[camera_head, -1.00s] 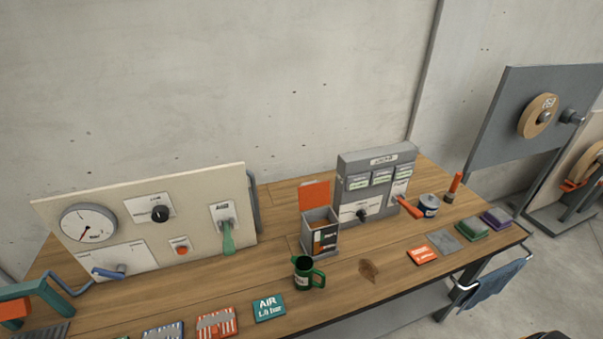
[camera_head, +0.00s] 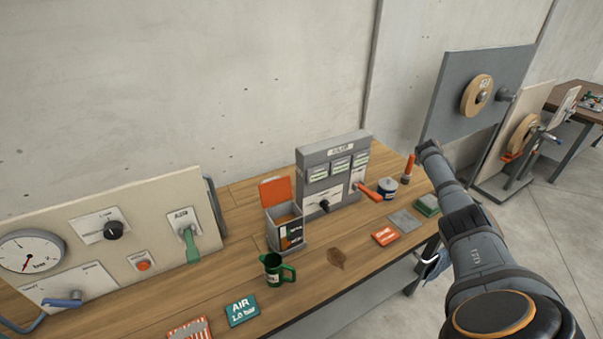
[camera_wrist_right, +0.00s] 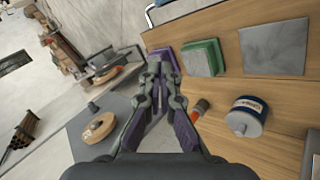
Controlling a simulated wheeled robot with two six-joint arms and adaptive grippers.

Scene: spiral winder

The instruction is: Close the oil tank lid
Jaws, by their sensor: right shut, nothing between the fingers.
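The oil tank (camera_head: 287,232) is a grey box with a dark window on its front, standing on the bench. Its orange lid (camera_head: 276,190) stands up open at the back of the tank, so the top opening shows. My right arm reaches in from the lower right in the head view, with its gripper hidden at the arm's far end. In the right wrist view my right gripper (camera_wrist_right: 160,72) is shut and empty, over the bench's right end near the purple block (camera_wrist_right: 160,58). It is well to the right of the tank. My left gripper is not in view.
A green jug (camera_head: 275,270) stands just in front of the tank. A grey panel box (camera_head: 335,175) with an orange lever (camera_head: 369,193) stands close to its right. A round tin (camera_head: 387,188) and the green block (camera_head: 427,205) lie further right. Bench between is mostly clear.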

